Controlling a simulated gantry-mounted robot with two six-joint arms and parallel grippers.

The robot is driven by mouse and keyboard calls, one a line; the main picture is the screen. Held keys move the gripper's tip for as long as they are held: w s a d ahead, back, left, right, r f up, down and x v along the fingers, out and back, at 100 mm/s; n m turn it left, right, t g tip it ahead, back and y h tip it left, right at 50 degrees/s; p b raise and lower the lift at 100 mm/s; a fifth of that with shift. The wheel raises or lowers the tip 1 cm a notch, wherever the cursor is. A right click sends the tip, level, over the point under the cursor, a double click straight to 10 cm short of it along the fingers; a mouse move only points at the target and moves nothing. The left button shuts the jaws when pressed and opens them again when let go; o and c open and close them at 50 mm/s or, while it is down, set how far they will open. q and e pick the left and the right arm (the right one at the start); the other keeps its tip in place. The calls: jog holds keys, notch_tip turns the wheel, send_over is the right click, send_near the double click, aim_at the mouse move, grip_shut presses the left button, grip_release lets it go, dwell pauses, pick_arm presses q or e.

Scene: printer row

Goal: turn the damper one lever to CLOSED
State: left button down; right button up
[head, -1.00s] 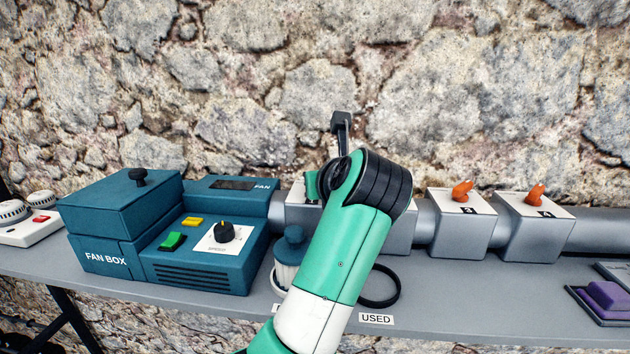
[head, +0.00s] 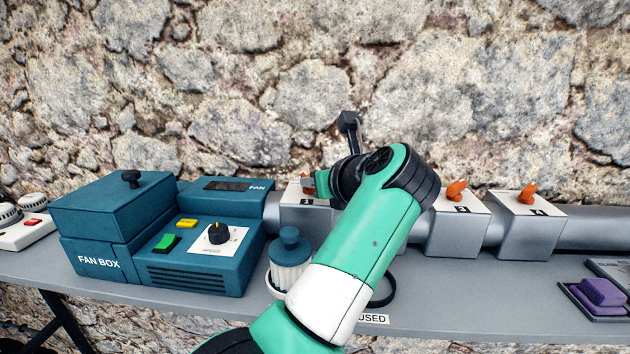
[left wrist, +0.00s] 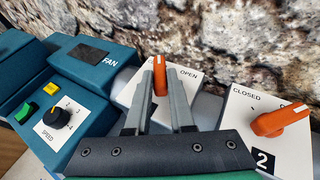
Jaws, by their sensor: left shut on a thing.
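The damper one lever (left wrist: 160,82) is orange and stands between the two grey fingers of my left gripper (left wrist: 161,75), which is shut on it in the left wrist view. The lever points roughly away from the camera, with OPEN printed to its right on the white plate (left wrist: 198,90); the left side of the plate is partly covered by a finger. In the head view only a bit of orange lever (head: 308,189) shows on the damper box (head: 300,215) beside my green arm, which hides the rest. My right gripper is not in view.
Damper 2 (left wrist: 268,122) has an orange lever too, and further dampers (head: 527,197) stand along the grey pipe. The blue fan box (head: 110,225) and fan unit with speed knob (head: 218,233) stand left. A white ribbed filter with a blue cap (head: 290,262) stands in front.

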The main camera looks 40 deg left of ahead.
pick_arm(q)
jog(key=c, duration=0.8)
grip_release()
jog(key=shift+s+d+r, duration=0.1)
jog(key=shift+d, duration=0.25)
jog(key=b+v, duration=0.1)
jog(key=v, duration=1)
jog(key=shift+a+r, duration=0.1)
